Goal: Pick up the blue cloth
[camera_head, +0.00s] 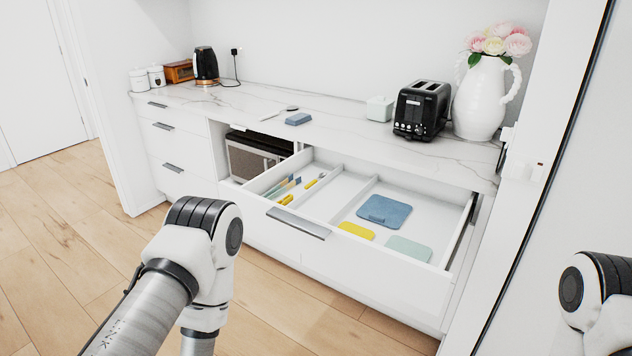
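A flat, folded blue cloth (384,211) lies in the right compartment of the open drawer (345,267). A smaller blue folded piece (298,119) lies on the marble counter above; I cannot tell whether it is a cloth or a sponge. My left arm reaches in from the lower left, in front of the drawer, and my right arm shows at the lower right edge. Neither gripper is in view.
Beside the cloth lie a yellow piece (356,231) and a pale green piece (408,248). Utensils (290,186) fill the left compartment. The counter (350,134) holds a toaster (421,110), a flower jug (482,98) and a kettle (205,66). A microwave (252,157) sits below.

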